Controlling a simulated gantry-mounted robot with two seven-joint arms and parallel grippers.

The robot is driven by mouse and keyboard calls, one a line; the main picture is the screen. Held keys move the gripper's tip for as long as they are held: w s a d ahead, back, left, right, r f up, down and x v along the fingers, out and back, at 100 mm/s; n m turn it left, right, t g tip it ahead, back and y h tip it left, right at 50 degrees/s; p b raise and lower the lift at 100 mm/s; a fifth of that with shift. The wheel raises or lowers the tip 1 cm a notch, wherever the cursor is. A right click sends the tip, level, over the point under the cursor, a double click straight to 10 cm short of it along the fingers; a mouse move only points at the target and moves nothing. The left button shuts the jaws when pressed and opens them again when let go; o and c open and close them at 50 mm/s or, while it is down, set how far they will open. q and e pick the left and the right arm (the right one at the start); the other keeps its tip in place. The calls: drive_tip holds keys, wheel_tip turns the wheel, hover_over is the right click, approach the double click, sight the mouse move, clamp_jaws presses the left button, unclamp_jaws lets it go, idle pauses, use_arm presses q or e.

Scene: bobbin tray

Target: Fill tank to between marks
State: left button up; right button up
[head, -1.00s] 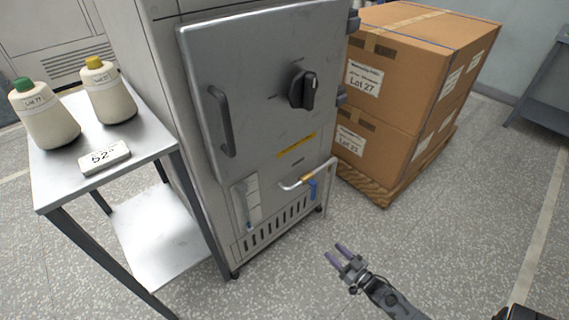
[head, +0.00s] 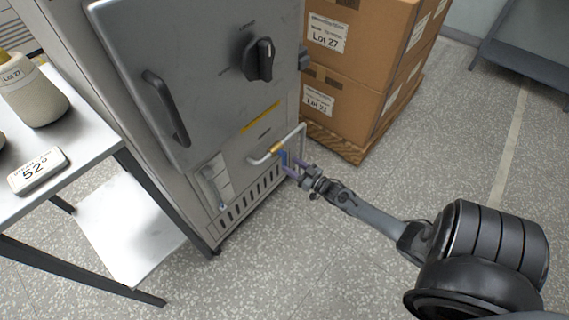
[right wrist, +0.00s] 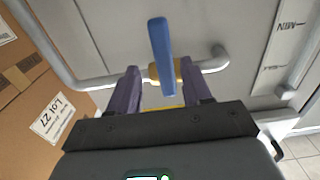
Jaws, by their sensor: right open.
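The grey steel cabinet (head: 200,80) fills the middle of the head view. Low on its front is a bent pipe (head: 298,135) with a brass valve (head: 277,148) and a blue lever (head: 284,157). Left of it is a sight gauge panel (head: 214,182); its level is too small to read. My right gripper (head: 291,163) is open at the blue lever. In the right wrist view the blue lever (right wrist: 162,50) stands between the purple fingers, apart from both, with the brass valve (right wrist: 168,72) behind. A MIN mark (right wrist: 289,25) shows at the right. My left gripper is out of view.
A metal side table (head: 85,150) at left holds a yarn cone (head: 32,95) and a display reading 52 (head: 38,170). Cardboard boxes (head: 360,60) on a wooden pallet (head: 345,150) stand right of the cabinet. The speckled floor in front is clear.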

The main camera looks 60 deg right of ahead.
sight(286, 164)
drive_tip(key=w, duration=0.1)
drive_tip(key=w+b, duration=0.1)
drive_tip(key=w, duration=0.1)
drive_tip(key=shift+w+a+f, duration=0.1)
drive_tip(key=shift+a+f, duration=0.05)
drive_tip(key=shift+f, duration=0.15)
drive_tip(key=shift+w+b, duration=0.3)
drive_tip(key=shift+w+d+r, duration=0.2)
drive_tip(key=shift+w+d, duration=0.1)
drive_tip(key=shift+w, duration=0.05)
drive_tip(key=shift+s+a, duration=0.1)
drive_tip(key=shift+c, duration=0.2)
drive_tip(key=shift+c, duration=1.1)
clamp_jaws()
